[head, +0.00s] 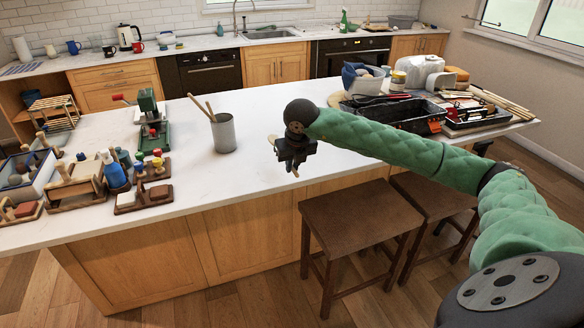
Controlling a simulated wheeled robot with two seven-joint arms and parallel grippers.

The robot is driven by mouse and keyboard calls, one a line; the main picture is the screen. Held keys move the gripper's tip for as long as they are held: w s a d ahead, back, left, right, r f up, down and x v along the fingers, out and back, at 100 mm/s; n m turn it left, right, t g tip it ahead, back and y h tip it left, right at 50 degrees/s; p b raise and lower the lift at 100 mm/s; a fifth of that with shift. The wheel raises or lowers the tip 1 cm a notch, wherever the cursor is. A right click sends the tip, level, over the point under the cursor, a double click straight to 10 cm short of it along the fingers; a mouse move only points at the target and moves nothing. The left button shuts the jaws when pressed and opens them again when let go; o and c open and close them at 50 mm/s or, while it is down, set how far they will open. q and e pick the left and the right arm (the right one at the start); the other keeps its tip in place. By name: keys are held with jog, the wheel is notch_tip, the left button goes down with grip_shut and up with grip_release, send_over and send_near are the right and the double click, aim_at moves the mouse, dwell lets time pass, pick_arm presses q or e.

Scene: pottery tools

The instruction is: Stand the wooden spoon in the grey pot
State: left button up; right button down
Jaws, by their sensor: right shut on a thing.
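The grey pot (224,136) stands upright on the white island top, left of my right gripper. Thin wooden sticks (203,108) lean out of its mouth to the left. My right gripper (289,160) is above the island's front part, to the right of the pot and apart from it. It is shut on a pale wooden thing, which looks like the wooden spoon (272,142). One end shows left of the gripper and a tip shows below it; the middle is hidden by the gripper. My left gripper is not in view.
Wooden tool racks, bottles and a green hand-cranked device (151,112) crowd the island's left end. A black tray (400,116) and several other items fill the right end. The counter around the pot is clear. Two brown stools (361,214) stand in front.

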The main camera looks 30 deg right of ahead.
jog(key=shift+w+p+v, duration=0.15)
jog(key=shift+p+v, duration=0.35)
jog(key=shift+v, duration=1.75)
jog(key=shift+w+p+v, duration=0.1)
jog(key=shift+p+v, duration=0.4)
jog(key=shift+v, duration=1.7)
jog(key=shift+r, duration=0.15)
